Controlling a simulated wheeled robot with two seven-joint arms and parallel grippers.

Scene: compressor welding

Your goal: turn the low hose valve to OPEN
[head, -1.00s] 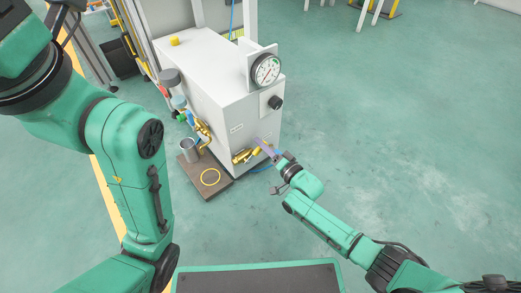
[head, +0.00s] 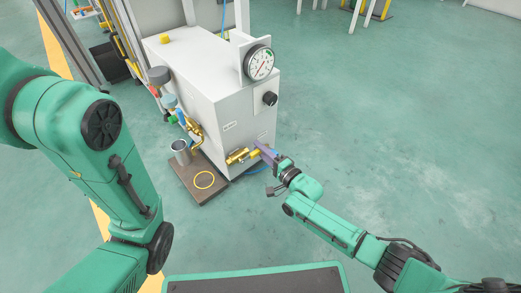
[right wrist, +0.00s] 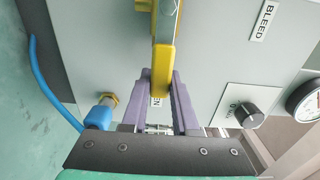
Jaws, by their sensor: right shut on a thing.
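The low hose valve (head: 237,156) is a brass fitting low on the front of the grey cabinet. Its yellow lever (right wrist: 161,72) runs down from the top of the right wrist view and ends between the purple fingers. My right gripper (right wrist: 160,88) is shut on the end of this lever, one finger on each side. In the head view the right gripper (head: 266,154) is at the cabinet's lower front corner. A small label ending in "EN" (right wrist: 157,102) shows behind the lever's tip, partly hidden. My left gripper is out of view.
The grey cabinet (head: 205,90) carries a round gauge (head: 259,63) and a black knob (head: 270,98). A blue hose (right wrist: 59,83) hangs beside the valve. A metal cup (head: 181,150) and yellow ring (head: 204,180) are on a brown board (head: 206,192). Floor to the right is clear.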

